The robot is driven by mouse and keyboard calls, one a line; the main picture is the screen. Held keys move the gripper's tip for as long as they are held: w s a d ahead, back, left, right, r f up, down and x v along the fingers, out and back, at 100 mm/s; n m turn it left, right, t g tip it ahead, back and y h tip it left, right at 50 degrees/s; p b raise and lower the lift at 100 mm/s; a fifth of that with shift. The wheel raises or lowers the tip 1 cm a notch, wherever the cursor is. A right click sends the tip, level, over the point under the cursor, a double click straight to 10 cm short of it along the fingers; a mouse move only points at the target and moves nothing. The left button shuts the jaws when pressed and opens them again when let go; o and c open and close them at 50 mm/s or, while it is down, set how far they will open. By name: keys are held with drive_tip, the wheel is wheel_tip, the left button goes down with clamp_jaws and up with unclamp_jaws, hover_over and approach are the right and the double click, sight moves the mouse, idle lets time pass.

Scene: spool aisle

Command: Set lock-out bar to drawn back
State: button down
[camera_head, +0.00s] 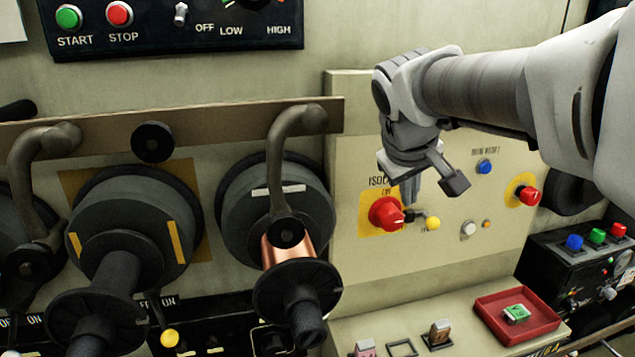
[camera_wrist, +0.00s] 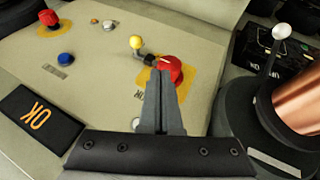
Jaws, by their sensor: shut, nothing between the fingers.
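A short dark bar with a yellow ball end (camera_head: 433,224) sits just right of the red isolator knob (camera_head: 386,213) on the cream panel; it looks like the lock-out bar. In the wrist view, the yellow ball (camera_wrist: 136,42) and its dark stem are beside the red knob (camera_wrist: 170,72). My gripper (camera_head: 413,198) points down in front of the panel, close to the knob and bar. In the wrist view, its fingers (camera_wrist: 163,78) are together and empty, covering part of the knob's yellow plate. I cannot tell whether the fingertips touch anything.
A blue button (camera_head: 484,167) and a red button (camera_head: 529,196) are on the same panel. Dark spools stand at the left, one with copper winding (camera_head: 290,243), below a long brown bar (camera_head: 180,117). A red tray (camera_head: 545,317) lies on the ledge below.

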idle(0.3)
drive_tip(key=w+d+f, duration=0.6)
drive_tip(key=f, duration=0.3)
drive_tip(key=shift+w+d+p, duration=0.2)
drive_tip(key=shift+p, duration=0.25)
